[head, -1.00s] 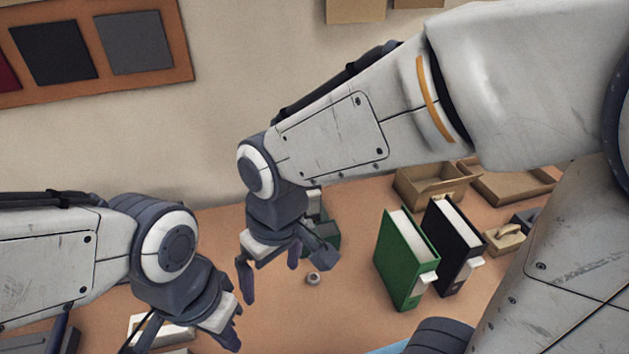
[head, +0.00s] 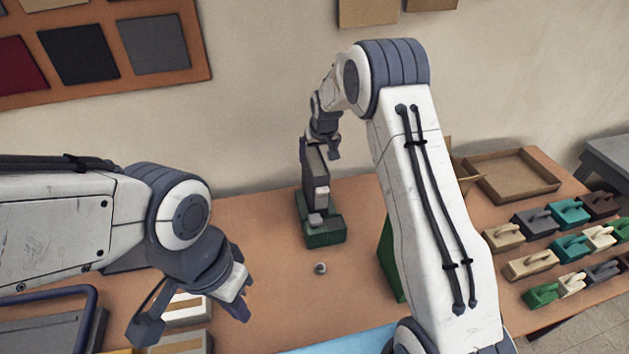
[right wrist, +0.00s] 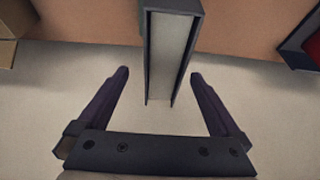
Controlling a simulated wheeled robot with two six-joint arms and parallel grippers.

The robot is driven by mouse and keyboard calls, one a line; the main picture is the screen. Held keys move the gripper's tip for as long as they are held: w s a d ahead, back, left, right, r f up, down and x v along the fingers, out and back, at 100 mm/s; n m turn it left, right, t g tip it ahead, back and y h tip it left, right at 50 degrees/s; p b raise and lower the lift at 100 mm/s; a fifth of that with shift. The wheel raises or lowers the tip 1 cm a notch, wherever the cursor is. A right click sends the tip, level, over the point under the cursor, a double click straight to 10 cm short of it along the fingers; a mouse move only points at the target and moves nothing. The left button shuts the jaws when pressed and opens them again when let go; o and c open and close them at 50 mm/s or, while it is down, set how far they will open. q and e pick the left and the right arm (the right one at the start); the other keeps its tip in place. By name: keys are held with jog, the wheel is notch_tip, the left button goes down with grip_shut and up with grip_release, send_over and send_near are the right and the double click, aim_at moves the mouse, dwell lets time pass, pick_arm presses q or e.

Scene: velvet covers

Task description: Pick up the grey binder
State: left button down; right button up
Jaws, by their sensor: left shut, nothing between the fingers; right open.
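In the right wrist view the binder (right wrist: 172,55), dark covers around pale pages, lies between the two fingers. My right gripper (head: 325,148) is open at the top of the binder, its fingers apart on either side; I cannot tell whether they touch it. My left gripper (head: 242,300) is shut and empty, low over the front left of the table, away from the binder.
A small round object (head: 320,268) lies nearer. A green binder (head: 391,265) is partly hidden by my right arm. A cardboard tray (head: 510,177) and several coloured blocks with handles (head: 535,222) are on the right.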

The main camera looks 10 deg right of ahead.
aim_at(314, 158)
jog(key=shift+w+f, duration=0.25)
jog(key=shift+f, duration=0.3)
jog(key=shift+w+a+f+p, duration=0.15)
jog(key=shift+f+p, duration=0.1)
jog(key=shift+p, duration=0.25)
jog(key=p+x, duration=0.2)
jog(key=x, duration=0.1)
jog(key=shift+w+a, duration=0.15)
jog(key=shift+w+f, duration=0.25)
jog(key=shift+f, duration=0.4)
jog(key=shift+f, duration=0.25)
grip_shut()
